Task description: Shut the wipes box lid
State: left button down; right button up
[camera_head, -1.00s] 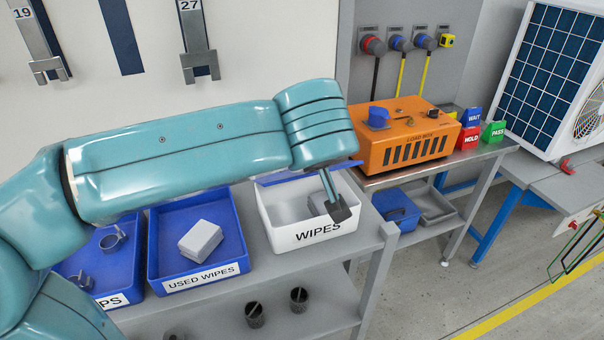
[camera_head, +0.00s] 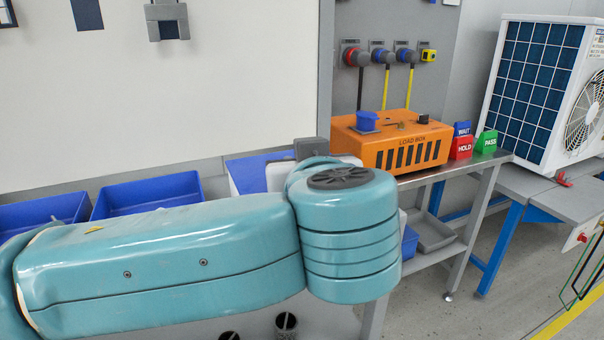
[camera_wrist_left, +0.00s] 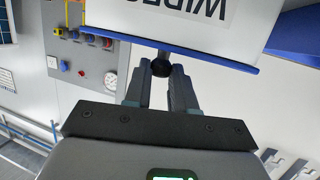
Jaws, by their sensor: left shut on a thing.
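In the left wrist view, my left gripper (camera_wrist_left: 162,88) is shut on a small dark round knob (camera_wrist_left: 163,66). The knob sits at the thin blue edge of the wipes box lid (camera_wrist_left: 215,58). Beside that edge is the white wipes box (camera_wrist_left: 140,16), with part of its WIPES label showing. In the head view, my left arm hides most of the box and the gripper's fingertips. Blue and white parts of the lid and box show behind the arm. How far the lid is open cannot be told. My right gripper is out of view.
Blue bins (camera_head: 150,193) stand left of the box, partly behind my arm. An orange load box (camera_head: 395,142) stands on the bench to the right, near HOLD (camera_head: 462,147) and PASS (camera_head: 487,142) blocks. Dark cups (camera_head: 286,325) are on the lower shelf.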

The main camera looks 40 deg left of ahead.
pick_arm(q)
jog(key=shift+f, duration=0.3)
jog(key=c, duration=0.9)
grip_release()
jog(key=shift+c, duration=0.2)
jog(key=shift+r, duration=0.1)
jog(key=shift+d+r, duration=0.1)
